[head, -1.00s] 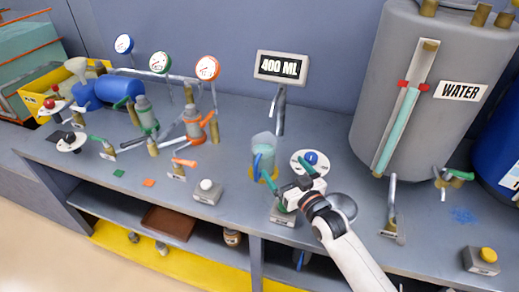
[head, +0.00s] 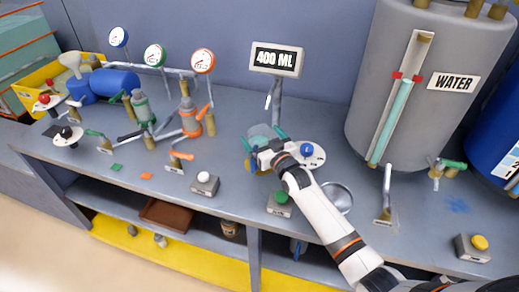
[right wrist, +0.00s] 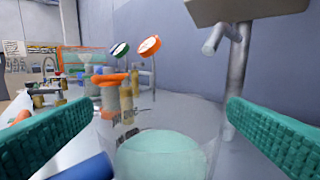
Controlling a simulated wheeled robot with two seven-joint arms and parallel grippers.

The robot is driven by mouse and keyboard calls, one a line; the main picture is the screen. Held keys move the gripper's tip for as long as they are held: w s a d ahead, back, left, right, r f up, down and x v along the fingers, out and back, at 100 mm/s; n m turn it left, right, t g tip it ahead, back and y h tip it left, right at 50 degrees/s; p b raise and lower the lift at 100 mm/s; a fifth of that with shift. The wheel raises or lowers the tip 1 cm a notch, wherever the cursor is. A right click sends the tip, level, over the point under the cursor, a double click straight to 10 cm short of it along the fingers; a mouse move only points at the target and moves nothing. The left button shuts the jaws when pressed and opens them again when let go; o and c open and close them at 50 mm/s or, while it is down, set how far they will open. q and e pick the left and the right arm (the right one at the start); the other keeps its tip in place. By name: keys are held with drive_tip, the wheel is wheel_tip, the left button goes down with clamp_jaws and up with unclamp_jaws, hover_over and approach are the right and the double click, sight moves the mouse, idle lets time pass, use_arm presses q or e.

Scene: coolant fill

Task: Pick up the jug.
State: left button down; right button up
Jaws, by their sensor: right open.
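The jug (head: 260,131) is clear, with pale teal liquid in it. It stands upright on a yellow-marked spot under the spout below the 400 ML display, partly hidden by my right gripper. My right gripper (head: 265,138) is open, its teal finger pads on either side of the jug's upper part. In the right wrist view the jug's clear wall and liquid (right wrist: 162,155) show between the two spread fingers, with a gap on each side. A blue piece shows at the lower left there; I cannot tell if it is the handle. My left gripper is not in view.
The 400 ML display (head: 276,60) and its spout pipe stand just behind the jug. A blue-knobbed white disc (head: 306,150) and a round metal dish (head: 336,198) lie to the right. The grey WATER tank (head: 420,130) stands further right. Valves and gauges fill the left.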

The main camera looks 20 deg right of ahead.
drive_tip(key=c, duration=1.8)
drive_tip(key=shift+r, duration=0.1)
drive_tip(key=shift+c, duration=0.3)
